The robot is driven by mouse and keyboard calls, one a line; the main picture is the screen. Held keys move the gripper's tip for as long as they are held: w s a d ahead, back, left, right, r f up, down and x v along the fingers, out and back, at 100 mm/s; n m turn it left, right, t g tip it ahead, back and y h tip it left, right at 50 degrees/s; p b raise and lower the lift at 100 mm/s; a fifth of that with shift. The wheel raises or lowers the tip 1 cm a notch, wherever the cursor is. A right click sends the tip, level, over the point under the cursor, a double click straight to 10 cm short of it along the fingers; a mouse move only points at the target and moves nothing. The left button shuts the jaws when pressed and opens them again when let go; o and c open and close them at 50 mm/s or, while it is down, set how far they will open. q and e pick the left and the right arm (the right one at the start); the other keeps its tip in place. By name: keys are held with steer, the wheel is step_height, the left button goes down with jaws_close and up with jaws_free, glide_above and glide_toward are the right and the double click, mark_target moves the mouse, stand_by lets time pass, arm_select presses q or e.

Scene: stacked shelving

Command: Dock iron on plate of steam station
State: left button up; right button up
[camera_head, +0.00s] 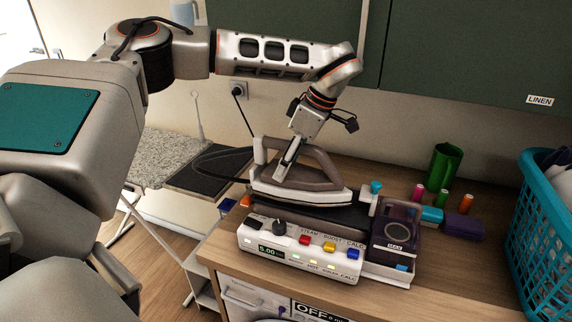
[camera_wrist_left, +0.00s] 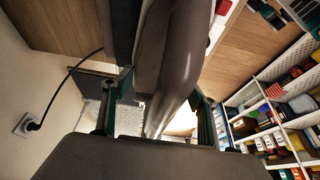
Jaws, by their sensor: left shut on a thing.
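The iron (camera_head: 335,194), white and grey-brown with a loop handle, is over the dark plate (camera_head: 335,216) on top of the white steam station (camera_head: 262,240). Its sole runs roughly along the plate; I cannot tell whether it touches or hangs just above. My left gripper (camera_head: 288,166) is shut on the iron's handle, coming down from above. In the left wrist view the handle (camera_wrist_left: 180,60) passes between the two fingers of the gripper (camera_wrist_left: 160,105). The fingers hide part of the handle. My right gripper is not in view.
A dark water tank (camera_head: 395,235) stands at the station's right end. Behind it are a green cup (camera_head: 443,165), small coloured spools and a purple box (camera_head: 464,227). A teal basket (camera_head: 545,245) fills the right edge. A black cord (camera_head: 240,105) runs from the wall socket. An ironing board (camera_head: 165,155) stands left.

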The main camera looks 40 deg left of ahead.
mark_target(294, 162)
arm_select(q)
steer(key=shift+w+a+f, duration=0.1)
steer(key=shift+w+a, duration=0.1)
steer(key=shift+w, duration=0.7)
steer(key=shift+w+a+f, duration=0.1)
steer(key=shift+w+a, duration=0.1)
steer(key=shift+w, duration=0.7)
steer(key=shift+f, duration=1.1)
steer(key=shift+f, duration=0.3)
steer(key=o, duration=2.2)
steer(key=shift+c, duration=0.2)
steer(key=shift+s, duration=0.1)
